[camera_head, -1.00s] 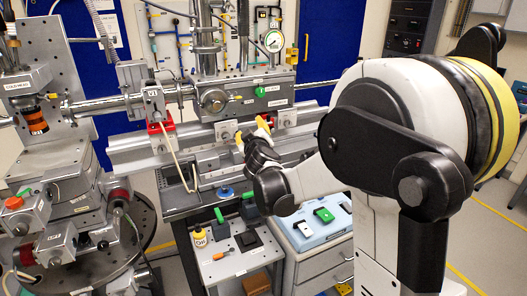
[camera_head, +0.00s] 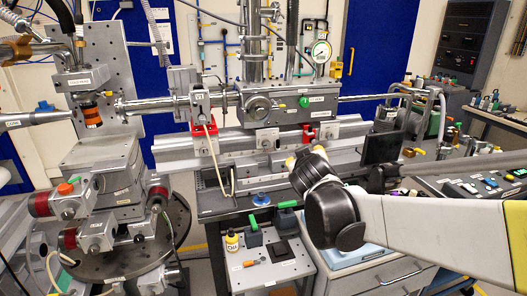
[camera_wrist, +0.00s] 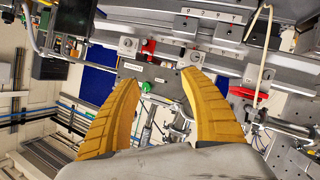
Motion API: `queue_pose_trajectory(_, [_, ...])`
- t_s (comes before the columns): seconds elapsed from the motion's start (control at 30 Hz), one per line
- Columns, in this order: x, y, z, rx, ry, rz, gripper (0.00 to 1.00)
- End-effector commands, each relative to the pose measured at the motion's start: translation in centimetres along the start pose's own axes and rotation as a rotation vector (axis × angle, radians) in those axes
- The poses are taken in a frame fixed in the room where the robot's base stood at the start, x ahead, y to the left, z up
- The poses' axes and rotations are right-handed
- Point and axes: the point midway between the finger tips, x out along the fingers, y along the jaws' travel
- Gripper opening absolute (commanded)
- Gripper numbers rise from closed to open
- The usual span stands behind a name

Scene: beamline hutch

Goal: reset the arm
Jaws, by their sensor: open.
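My gripper (camera_head: 304,157) is in front of the rail of the beamline table in the head view. Its yellow fingers also show in the wrist view (camera_wrist: 160,78), spread apart with nothing between them. My arm reaches in from the right edge of the head view, roughly level. The wrist view looks past the fingers at the grey rail and a green knob (camera_wrist: 146,87), apparently upside down. I cannot tell the exact gap between the fingertips and the rail.
Behind the gripper are the grey beam box with its green knob (camera_head: 304,101) and a red mount (camera_head: 308,133). A round-based stage stack (camera_head: 115,175) stands at left. A console (camera_head: 480,187) is at right.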

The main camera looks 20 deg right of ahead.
Motion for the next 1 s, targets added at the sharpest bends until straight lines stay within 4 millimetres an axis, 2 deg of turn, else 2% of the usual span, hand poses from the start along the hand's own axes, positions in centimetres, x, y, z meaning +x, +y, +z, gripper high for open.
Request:
queue_pose_trajectory(0.13, [-0.8, -0.1, 0.4, 0.012, -0.017, -0.008, 0.52])
queue_pose_trajectory(0.23, [-3.4, -0.4, 2.1, 0.045, -0.076, -0.037, 0.52])
queue_pose_trajectory(0.37, [-9.0, -2.1, 6.2, 0.109, -0.205, -0.121, 0.52])
queue_pose_trajectory(0.5, [-15.4, -5.1, 11.2, 0.168, -0.349, -0.244, 0.52])
queue_pose_trajectory(0.6, [-19.1, -7.2, 14.1, 0.195, -0.426, -0.33, 0.52])
queue_pose_trajectory(0.7, [-21.7, -8.7, 16.0, 0.21, -0.477, -0.394, 0.52])
queue_pose_trajectory(0.8, [-23.0, -9.6, 17.0, 0.219, -0.502, -0.429, 0.52])
queue_pose_trajectory(1.0, [-23.3, -9.8, 17.2, 0.22, -0.509, -0.438, 0.52])
